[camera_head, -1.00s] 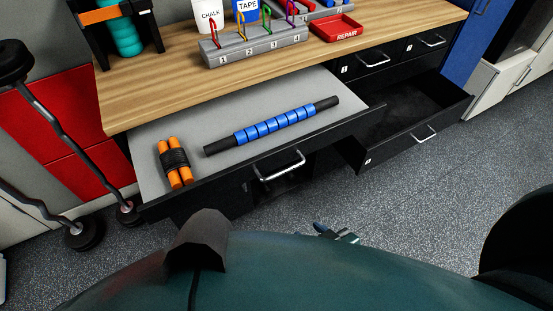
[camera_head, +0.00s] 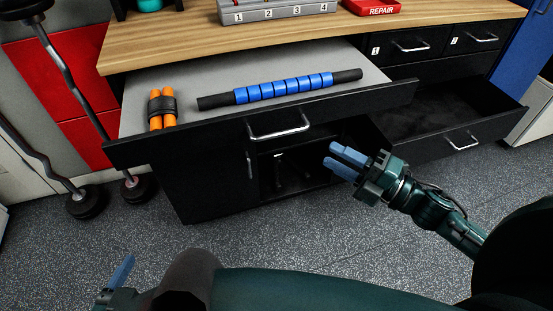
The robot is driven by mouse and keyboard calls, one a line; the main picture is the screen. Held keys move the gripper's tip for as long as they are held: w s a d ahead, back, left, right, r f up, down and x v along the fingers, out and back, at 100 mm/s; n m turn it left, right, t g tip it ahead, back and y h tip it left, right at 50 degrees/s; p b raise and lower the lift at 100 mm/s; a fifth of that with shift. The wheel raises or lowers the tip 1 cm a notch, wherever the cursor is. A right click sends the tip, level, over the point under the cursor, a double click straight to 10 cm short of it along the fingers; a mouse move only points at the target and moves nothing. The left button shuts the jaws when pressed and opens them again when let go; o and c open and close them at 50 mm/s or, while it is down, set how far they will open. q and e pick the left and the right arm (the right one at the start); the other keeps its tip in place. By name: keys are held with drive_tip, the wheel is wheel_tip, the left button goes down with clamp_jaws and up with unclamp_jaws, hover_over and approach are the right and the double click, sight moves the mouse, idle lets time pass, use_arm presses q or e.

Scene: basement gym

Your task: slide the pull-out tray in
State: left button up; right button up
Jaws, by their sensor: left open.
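The pull-out tray (camera_head: 190,88) has a grey top and a black front, and sticks out from under the wooden counter. A silver bar handle (camera_head: 279,134) is on its front. A blue-ringed roller stick (camera_head: 283,87) and a strapped orange-handled bundle (camera_head: 161,108) lie on it. My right gripper (camera_head: 333,155) is in front of the cabinet, lower and to the right of the handle, apart from it. Its blue fingers are close together, and nothing shows between them. My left gripper (camera_head: 122,270) is low at the bottom left over the floor, away from the tray; it is open but partly hidden.
To the right, a lower black drawer (camera_head: 462,128) is pulled open. An open cabinet space (camera_head: 290,170) lies below the tray. Curved bars with dark weights (camera_head: 84,204) lean at the left. The counter (camera_head: 170,45) holds a numbered grey rack and a red repair tray (camera_head: 372,7). Speckled floor is clear in front.

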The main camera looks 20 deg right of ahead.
sight(279, 133)
drive_tip(key=w+a+n, duration=0.1)
drive_tip(key=w+a, duration=0.1)
drive_tip(key=a, duration=0.1)
drive_tip(key=w+a+r+n+y, duration=0.1)
drive_tip(key=w+a, duration=0.2)
drive_tip(key=w+a+g, duration=0.1)
drive_tip(key=w+a, duration=0.2)
drive_tip(key=a, duration=0.1)
drive_tip(key=shift+w+r+n, duration=0.25)
drive_tip(key=shift+r+n, duration=0.1)
drive_tip(key=shift+n, duration=0.05)
clamp_jaws()
idle(0.4)
